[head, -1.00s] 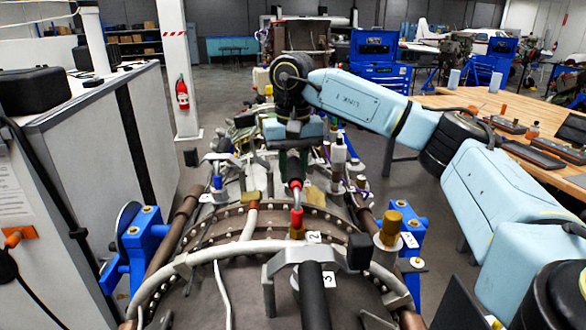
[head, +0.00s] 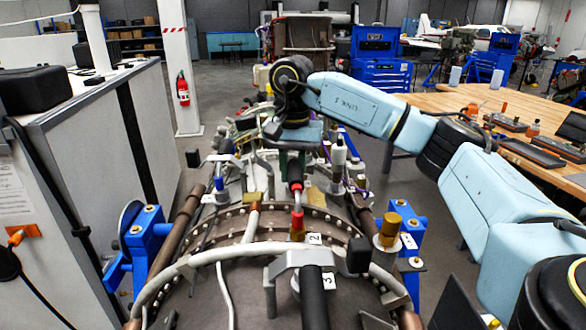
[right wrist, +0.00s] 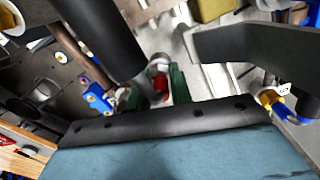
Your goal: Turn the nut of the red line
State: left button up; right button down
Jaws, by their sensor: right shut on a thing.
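The red line runs toward me over the turbine, with a red upper fitting (head: 295,185) and a red-and-gold lower fitting (head: 297,226) joined by a short silver piece. My right gripper (head: 293,168) reaches down from above at the far end of this line. In the right wrist view its green fingers (right wrist: 158,88) are closed around a red nut (right wrist: 160,82), which shows between the tips. The fingers hide part of the nut. My left gripper is in neither view.
A gold-capped fitting (head: 390,229) stands to the right. A black tube (head: 316,298) and grey bracket (head: 300,260) rise in front. Blue stands (head: 143,240) flank the turbine. A wooden bench (head: 470,100) lies to the right, a grey cabinet (head: 70,130) to the left.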

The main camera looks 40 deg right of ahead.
jog(key=c, duration=1.2)
grip_release()
jog(key=shift+c, duration=0.2)
notch_tip(320, 180, up, 5)
jog(key=shift+f, duration=0.15)
notch_tip(320, 180, up, 9)
jog(key=p, duration=0.3)
jog(key=shift+f, duration=0.15)
